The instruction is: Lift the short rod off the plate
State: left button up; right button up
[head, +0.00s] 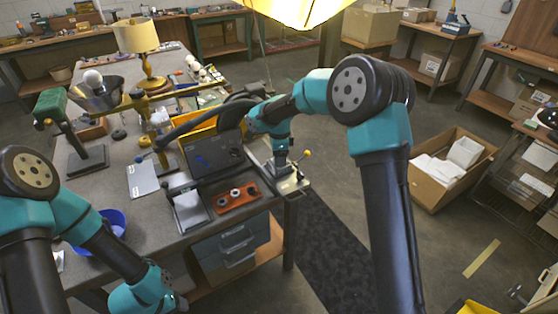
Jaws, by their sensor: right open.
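A pale plate (296,186) lies at the right front corner of the workbench. A short rod with a yellow knob (307,154) shows at the plate, just right of my right gripper; its lower part is hard to make out. My right gripper (281,173) points down over the plate, open. It is small and partly hidden by its own wrist, and I cannot tell whether its fingers are around the rod or beside it. My left arm is low at the left front; its gripper (181,302) is near the bottom edge, and its jaws are not clear.
A dark bin (214,155) and an orange tray (236,196) with small parts stand left of the plate. A blue bowl (112,222) is near my left arm. A lit lampshade (298,8) hangs at the top. The floor right of the bench is open before a cardboard box (437,187).

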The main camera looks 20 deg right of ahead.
jog(key=shift+s+f, duration=0.15)
jog(key=shift+f, duration=0.25)
